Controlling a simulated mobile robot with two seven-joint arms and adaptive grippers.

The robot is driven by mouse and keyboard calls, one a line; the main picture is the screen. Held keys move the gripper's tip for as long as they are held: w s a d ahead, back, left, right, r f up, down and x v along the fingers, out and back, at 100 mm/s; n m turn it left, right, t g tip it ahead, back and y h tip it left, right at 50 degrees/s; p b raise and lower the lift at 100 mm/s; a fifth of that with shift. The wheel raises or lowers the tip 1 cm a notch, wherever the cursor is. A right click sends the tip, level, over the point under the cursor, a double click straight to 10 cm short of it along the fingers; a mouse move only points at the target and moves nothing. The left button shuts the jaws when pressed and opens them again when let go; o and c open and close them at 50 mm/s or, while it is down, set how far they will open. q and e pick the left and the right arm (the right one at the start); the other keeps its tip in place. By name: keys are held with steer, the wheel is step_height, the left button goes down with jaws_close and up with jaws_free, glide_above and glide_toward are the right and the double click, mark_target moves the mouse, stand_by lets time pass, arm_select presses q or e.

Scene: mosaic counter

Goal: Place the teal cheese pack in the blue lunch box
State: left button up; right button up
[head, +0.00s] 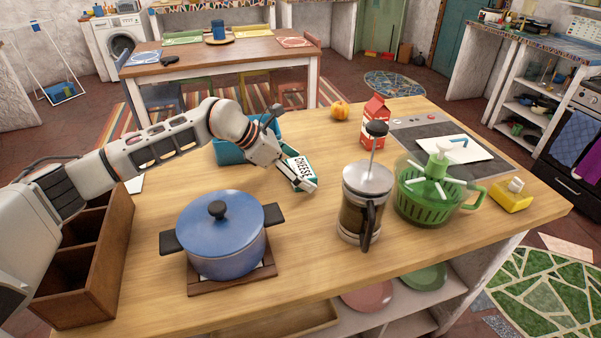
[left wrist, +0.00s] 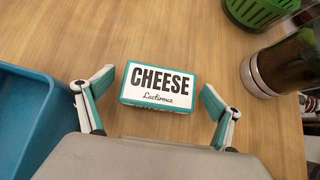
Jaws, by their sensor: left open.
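The teal cheese pack (head: 301,168), with a white top lettered CHEESE, lies flat on the wooden counter; in the left wrist view the pack (left wrist: 158,88) is upright to read. My left gripper (head: 297,174) is open over it. In the left wrist view the gripper (left wrist: 160,90) has one finger on each side of the pack, with a gap on both sides. The blue lunch box (head: 230,153) stands left of the pack, partly hidden behind my left arm. Its edge (left wrist: 62,108) shows at the left of the left wrist view. My right gripper is not seen.
A blue pot (head: 222,240) sits on a wooden trivet in front. A French press (head: 364,205) and green salad spinner (head: 430,192) stand right of the pack. A red carton (head: 375,118) is behind. A brown wooden organizer (head: 110,250) stands at left.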

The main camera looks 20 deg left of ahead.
mark_target(300, 168)
arm_select(q)
steer(key=c, duration=1.5)
steer(key=shift+r, duration=0.2)
step_height(300, 168, up, 19)
steer(key=shift+s+a+f+n+t+y, duration=0.4)
steer(key=shift+s+a+n+t+y, duration=0.35)
steer(key=shift+s+n+y, duration=0.85)
steer(key=shift+s+a+f+n+t+y, duration=0.35)
steer(key=shift+s+a+n+t+y, duration=0.4)
steer(key=shift+s+n, duration=1.5)
steer(key=shift+s+a+f+n+t+y, duration=0.45)
steer(key=shift+s+a+n+y, duration=0.45)
steer(key=shift+s+n+y, duration=0.75)
steer(key=shift+s+r+h, duration=0.15)
steer(key=shift+s+h, duration=0.15)
steer(key=shift+s, duration=0.05)
